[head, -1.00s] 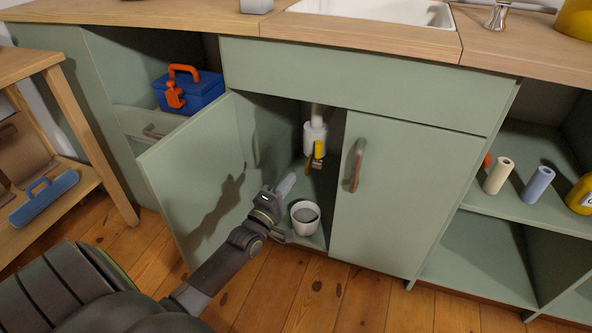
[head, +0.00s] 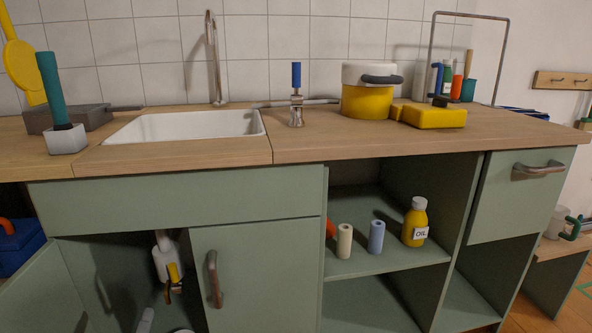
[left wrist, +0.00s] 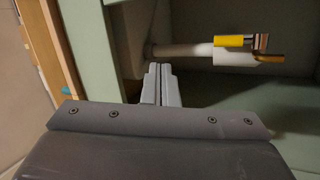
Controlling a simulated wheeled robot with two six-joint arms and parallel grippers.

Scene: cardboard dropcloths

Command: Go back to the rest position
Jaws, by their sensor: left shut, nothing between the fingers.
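My left gripper (head: 145,319) shows only as a pale fingertip at the bottom edge of the head view, inside the open cabinet under the sink. In the left wrist view its two fingers (left wrist: 161,78) are together with nothing between them. They point into the cabinet, toward the white drain pipe (left wrist: 185,51) and a yellow-handled tool (left wrist: 229,41) on it. The pipe (head: 165,258) also shows above the gripper in the head view. My right gripper is in neither view.
The open cabinet door (head: 45,295) stands left of my left gripper, and the closed door (head: 255,275) is to its right. The counter (head: 330,143) above holds a yellow pot (head: 367,103) and a yellow sponge-like block (head: 434,116). Shelves at right hold an oil bottle (head: 415,222).

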